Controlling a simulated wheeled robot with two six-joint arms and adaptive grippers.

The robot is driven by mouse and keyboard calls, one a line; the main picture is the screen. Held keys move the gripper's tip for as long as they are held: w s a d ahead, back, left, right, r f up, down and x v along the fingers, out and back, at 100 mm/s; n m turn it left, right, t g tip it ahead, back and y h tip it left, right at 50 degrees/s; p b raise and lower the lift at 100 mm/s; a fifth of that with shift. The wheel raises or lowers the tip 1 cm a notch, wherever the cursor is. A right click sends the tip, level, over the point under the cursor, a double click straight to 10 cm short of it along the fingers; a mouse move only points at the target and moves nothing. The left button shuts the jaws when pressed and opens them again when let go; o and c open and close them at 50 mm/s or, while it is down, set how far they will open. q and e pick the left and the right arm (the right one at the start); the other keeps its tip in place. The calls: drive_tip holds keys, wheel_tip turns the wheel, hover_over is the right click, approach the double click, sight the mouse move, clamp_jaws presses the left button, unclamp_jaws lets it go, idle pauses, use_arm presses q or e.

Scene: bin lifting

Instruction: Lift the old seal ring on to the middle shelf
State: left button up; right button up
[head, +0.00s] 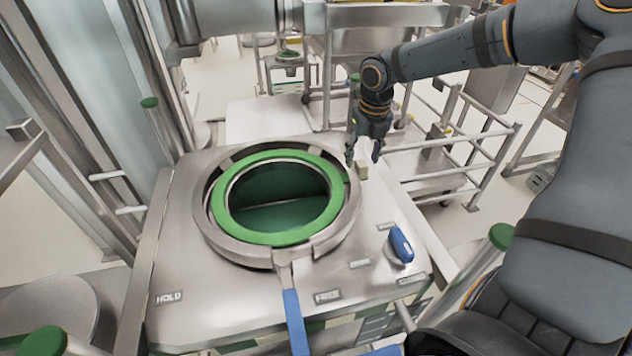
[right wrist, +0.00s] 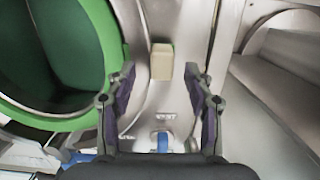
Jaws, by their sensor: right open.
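A green ring (head: 224,221), which looks like the seal ring, lies around a round opening inside a metal collar (head: 347,219) on a steel station top. In the right wrist view the green ring (right wrist: 119,62) is at the left. My right gripper (head: 363,157) is open and empty, just right of the collar's far right side. A small beige block (head: 362,173) stands by its fingertips. In the right wrist view the block (right wrist: 161,62) is ahead of the two fingers (right wrist: 165,82), apart from them. My left gripper is not in view. I cannot identify a middle shelf.
A blue-handled lever (head: 294,322) sticks out at the front, near the labels HOLD and FREE. A blue knob (head: 401,245) is at the right of the station top. A rail cart (head: 440,170) stands behind at the right. Green-capped posts (head: 150,103) stand around the station.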

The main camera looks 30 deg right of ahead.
sight(362, 162)
drive_tip(key=f, duration=0.2)
drive_tip(key=shift+w+d+f, duration=0.1)
drive_tip(key=shift+d+f, duration=0.1)
drive_tip(key=shift+f, duration=0.2)
drive_tip(key=shift+w+f, duration=0.2)
drive_tip(key=shift+f, duration=0.2)
drive_tip(key=shift+s+r, duration=0.1)
drive_tip(key=shift+s, duration=0.05)
drive_tip(key=c, duration=0.4)
clamp_jaws()
